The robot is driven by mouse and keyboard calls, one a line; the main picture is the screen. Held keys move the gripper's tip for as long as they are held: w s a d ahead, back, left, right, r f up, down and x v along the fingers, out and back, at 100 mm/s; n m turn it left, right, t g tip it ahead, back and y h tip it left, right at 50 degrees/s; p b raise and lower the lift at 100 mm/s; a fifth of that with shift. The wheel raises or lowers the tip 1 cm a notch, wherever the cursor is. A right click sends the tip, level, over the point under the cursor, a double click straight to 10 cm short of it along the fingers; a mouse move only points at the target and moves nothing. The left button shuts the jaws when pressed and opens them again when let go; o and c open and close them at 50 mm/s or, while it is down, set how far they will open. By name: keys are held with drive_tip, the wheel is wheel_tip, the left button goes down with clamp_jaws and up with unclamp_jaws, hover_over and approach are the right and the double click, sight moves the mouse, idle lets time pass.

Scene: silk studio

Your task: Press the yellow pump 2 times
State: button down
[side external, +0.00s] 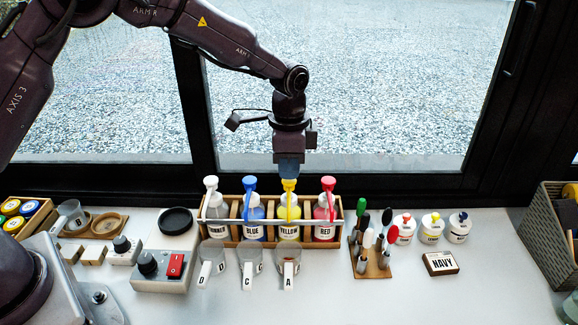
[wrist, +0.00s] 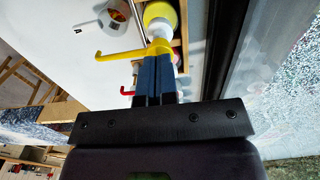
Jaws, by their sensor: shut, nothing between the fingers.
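The yellow pump (side external: 289,186) tops the bottle labelled YELLOW (side external: 289,224), which stands upright in a wooden rack (side external: 263,246) between the blue and red bottles. My gripper (side external: 289,176) is shut and empty, pointing down right above the yellow pump head. In the wrist view the closed fingertips (wrist: 156,54) overlap the yellow pump's head, with its yellow spout (wrist: 118,50) reaching out to the left. I cannot tell for sure whether the fingertips touch the pump or hover just above it.
The blue pump (side external: 249,184), red pump (side external: 328,184) and white pump (side external: 211,184) stand close on both sides in the same rack. Clear cups labelled D, C and A (side external: 289,262) stand in front of it. A window frame (side external: 400,188) runs close behind.

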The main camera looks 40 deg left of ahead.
drive_tip(key=shift+f, duration=0.25)
drive_tip(key=shift+f, duration=0.85)
idle(0.3)
drive_tip(key=shift+r, duration=1.05)
drive_tip(key=shift+r, duration=0.1)
drive_tip(key=shift+r, duration=1.45)
